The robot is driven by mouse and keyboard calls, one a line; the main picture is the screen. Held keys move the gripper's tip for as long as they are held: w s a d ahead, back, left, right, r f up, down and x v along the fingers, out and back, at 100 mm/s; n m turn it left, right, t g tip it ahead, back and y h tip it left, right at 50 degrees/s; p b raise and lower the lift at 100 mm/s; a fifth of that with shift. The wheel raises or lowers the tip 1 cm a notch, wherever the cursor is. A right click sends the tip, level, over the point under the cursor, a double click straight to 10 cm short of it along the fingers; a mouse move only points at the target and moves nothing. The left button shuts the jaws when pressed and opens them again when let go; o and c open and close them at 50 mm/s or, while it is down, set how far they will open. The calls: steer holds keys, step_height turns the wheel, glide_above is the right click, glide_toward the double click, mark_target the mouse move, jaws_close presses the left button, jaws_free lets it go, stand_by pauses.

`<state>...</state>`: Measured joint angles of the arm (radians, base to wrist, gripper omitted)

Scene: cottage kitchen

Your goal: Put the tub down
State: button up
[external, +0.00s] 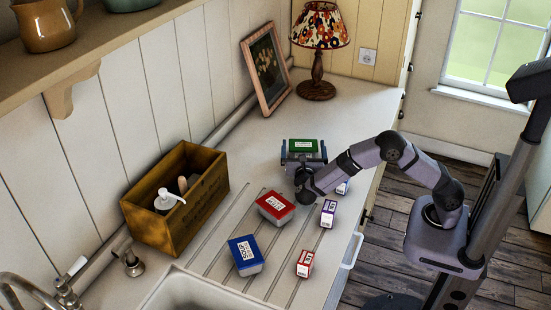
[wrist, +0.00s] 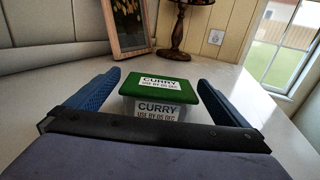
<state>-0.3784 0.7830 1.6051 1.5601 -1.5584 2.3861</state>
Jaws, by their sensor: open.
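A clear tub with a green lid labelled CURRY (wrist: 160,92) sits on the white counter in the wrist view. In the external view, its green lid (external: 303,146) shows at the far end of my arm, and my gripper hides part of the tub. My gripper (wrist: 158,80) is open, with one blue finger on each side of the tub. In the wrist view a gap shows between each finger and the tub. My gripper also shows in the external view (external: 304,152).
A red-lidded tub (external: 275,206) and a blue-lidded tub (external: 245,255) stand nearer the sink (external: 195,292). Small boxes, one purple (external: 328,213) and one red (external: 305,263), stand near the counter's edge. A wooden crate (external: 165,225), picture frame (external: 266,68) and lamp (external: 318,60) are along the wall.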

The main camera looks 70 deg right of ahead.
mark_target(303, 146)
step_height(303, 146, up, 7)
steer(key=shift+d+b, duration=0.15)
steer(key=shift+b, duration=0.4)
step_height(303, 146, down, 7)
steer(key=p, duration=0.3)
steer(key=shift+d+f+p, duration=0.1)
steer(key=shift+f+p, duration=0.1)
steer(key=shift+p, duration=0.2)
steer(key=shift+p+x, duration=0.8)
steer(key=shift+x, duration=1.7)
steer(key=c, duration=1.3)
steer(key=shift+w+r, duration=0.1)
steer(key=shift+r, duration=0.05)
